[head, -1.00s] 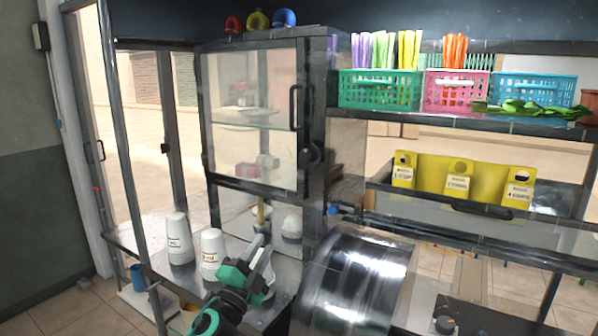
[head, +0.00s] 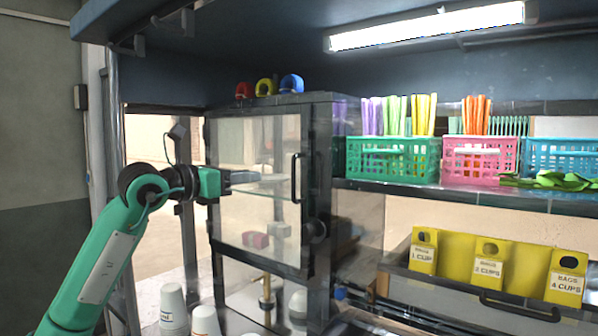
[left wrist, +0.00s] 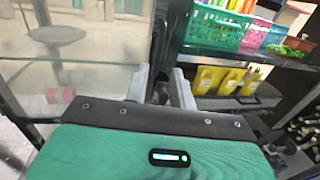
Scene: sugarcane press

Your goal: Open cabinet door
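The cabinet door (head: 258,262) is a glass pane in a dark frame and looks closed. Its black vertical handle (head: 295,178) is on the right side of the door. My left gripper (head: 250,180) is in front of the glass, left of the handle, pointing right. In the left wrist view my left gripper (left wrist: 160,90) has its two grey fingers apart, with a gap between them. A dark vertical frame part shows beyond the fingers; I cannot tell whether it is the handle. My right gripper is in no view.
White cups (head: 172,310) stand below at the left. Green (head: 393,160) and pink (head: 478,162) baskets sit on the shelf at the right. A yellow bag holder (head: 455,262) is below them. A lamp (head: 430,27) hangs overhead.

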